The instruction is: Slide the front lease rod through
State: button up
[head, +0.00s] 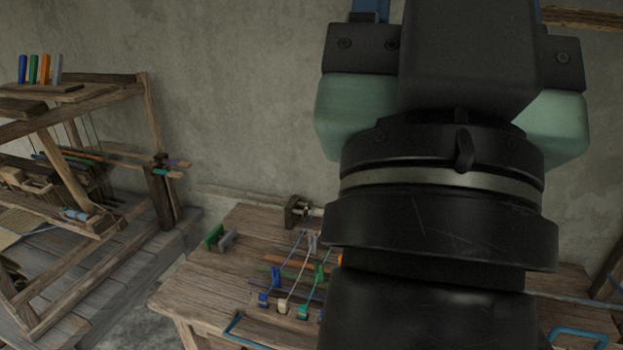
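My gripper (465,65) fills the upper right of the head view, with my black wrist below it. Its fingertips are outside the frame, so I cannot see whether it is open or holds anything. A wooden handloom (145,95) stands at the left. Two thin rods stick out past its right post, one with a purple end (178,163) and one with a teal end (168,174). On the workbench (190,285) lie an orange stick (285,260) and a green stick (292,272), among threads. I cannot tell which of these is the front lease rod.
Blue, orange and green upright blocks (33,68) stand on the loom's top shelf. Small blue and pale clips (268,298) hold threads on the workbench. A green block (214,238) sits near its back left corner. My arm hides much of the workbench's right side.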

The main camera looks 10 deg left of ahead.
aim_at(305, 213)
jog(key=i+j, duration=0.7)
jog(key=j, duration=0.2)
jog(key=i+j+z, duration=0.1)
jog(key=i+j, duration=0.55)
jog(key=j, duration=0.25)
jog(key=i+j, duration=0.35)
jog(key=j, duration=0.15)
jog(key=l+z, duration=0.05)
